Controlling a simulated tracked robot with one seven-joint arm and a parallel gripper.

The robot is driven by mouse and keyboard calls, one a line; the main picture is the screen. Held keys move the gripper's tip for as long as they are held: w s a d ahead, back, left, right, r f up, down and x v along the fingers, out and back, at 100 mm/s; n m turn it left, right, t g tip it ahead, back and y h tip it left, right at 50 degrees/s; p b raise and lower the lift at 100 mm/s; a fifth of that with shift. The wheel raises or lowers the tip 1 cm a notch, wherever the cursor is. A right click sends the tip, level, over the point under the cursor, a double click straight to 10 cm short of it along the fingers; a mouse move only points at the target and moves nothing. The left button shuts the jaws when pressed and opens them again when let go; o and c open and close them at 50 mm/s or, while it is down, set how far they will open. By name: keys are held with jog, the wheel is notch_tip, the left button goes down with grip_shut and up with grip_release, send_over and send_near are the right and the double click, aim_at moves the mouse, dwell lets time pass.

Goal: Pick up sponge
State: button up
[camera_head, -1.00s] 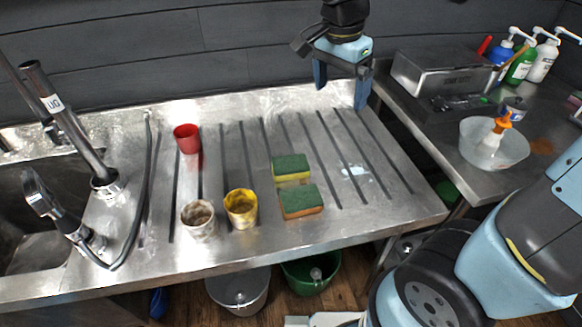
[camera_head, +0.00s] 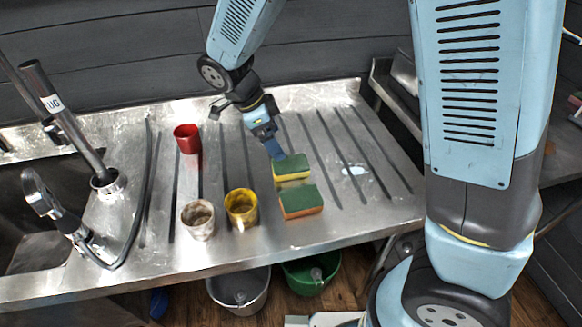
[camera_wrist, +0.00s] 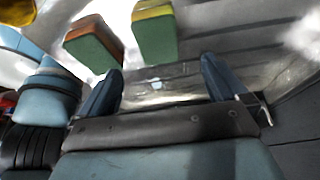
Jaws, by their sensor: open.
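Two sponges lie on the ribbed steel drainboard. The far one (camera_head: 292,168) is green on top with a yellow body, and the near one (camera_head: 301,202) is green with an orange body. In the wrist view the yellow-green sponge (camera_wrist: 153,38) and the orange-green sponge (camera_wrist: 94,44) lie side by side beyond the fingertips. My gripper (camera_head: 271,150) is at the far side of the yellow-green sponge, one finger reaching down close to it. In the wrist view my gripper (camera_wrist: 163,80) is open with nothing between its fingers. Whether a finger touches the sponge I cannot tell.
A red cup (camera_head: 187,138), a yellow cup (camera_head: 241,207) and a stained white cup (camera_head: 198,219) stand left of the sponges. A sink with a tap (camera_head: 50,205) is at far left. The drainboard (camera_head: 375,205) is clear to the right.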

aim_at(288, 163)
jog(key=x, duration=0.4)
jog(key=shift+f, duration=0.15)
jog(key=shift+s+x, duration=0.1)
jog(key=shift+x, duration=1.25)
jog(key=shift+s+x, duration=0.15)
jog(key=shift+x, duration=1.25)
jog(key=shift+f, duration=0.2)
jog(key=shift+c, duration=0.2)
jog(key=c, duration=1)
notch_tip(288, 163, up, 18)
jog(key=shift+r, duration=0.25)
